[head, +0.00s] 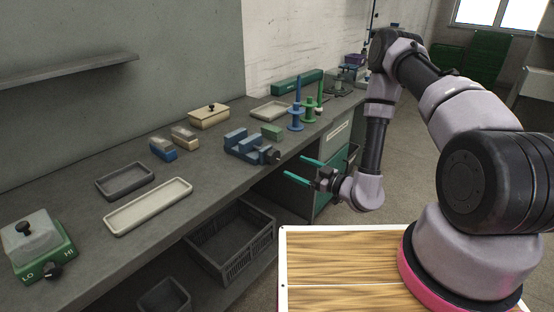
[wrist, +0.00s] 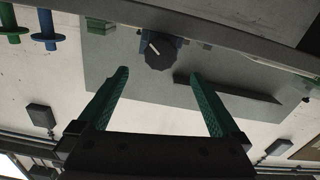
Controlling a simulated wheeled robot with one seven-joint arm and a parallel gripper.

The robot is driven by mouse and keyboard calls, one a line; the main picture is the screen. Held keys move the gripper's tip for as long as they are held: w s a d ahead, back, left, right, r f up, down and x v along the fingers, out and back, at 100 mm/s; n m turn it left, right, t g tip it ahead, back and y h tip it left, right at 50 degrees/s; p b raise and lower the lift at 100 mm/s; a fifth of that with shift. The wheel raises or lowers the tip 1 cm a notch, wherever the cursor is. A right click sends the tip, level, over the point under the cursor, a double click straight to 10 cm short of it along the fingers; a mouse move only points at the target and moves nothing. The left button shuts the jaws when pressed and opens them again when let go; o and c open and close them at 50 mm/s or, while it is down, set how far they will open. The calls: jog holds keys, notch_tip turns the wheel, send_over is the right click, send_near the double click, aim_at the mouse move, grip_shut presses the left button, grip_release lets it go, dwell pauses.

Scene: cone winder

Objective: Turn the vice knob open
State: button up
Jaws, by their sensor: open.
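The blue vice (head: 247,146) sits on the grey bench near its front edge. Its dark vice knob (head: 275,157) faces the bench front. In the wrist view the round knob (wrist: 160,49), with a pale pointer line set at a slant, shows beyond my fingertips, roughly centred between them. My gripper (head: 295,166) is open and empty, its two teal fingers pointing toward the vice knob. The wrist view shows my gripper (wrist: 158,73) with the fingers wide apart. They appear short of the knob, with a gap left between.
Blue spool (head: 296,113) and green spool (head: 310,107) holders stand right of the vice, with a green block (head: 272,132) beside it. Trays (head: 149,206) and a green LO/HI box (head: 38,250) lie left. A dark crate (head: 232,240) sits below the bench.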

aim_at(276, 158)
jog(key=x, duration=0.9)
jog(key=shift+w+a+r, duration=0.1)
jog(key=c, duration=1.3)
jog(key=shift+n, duration=3)
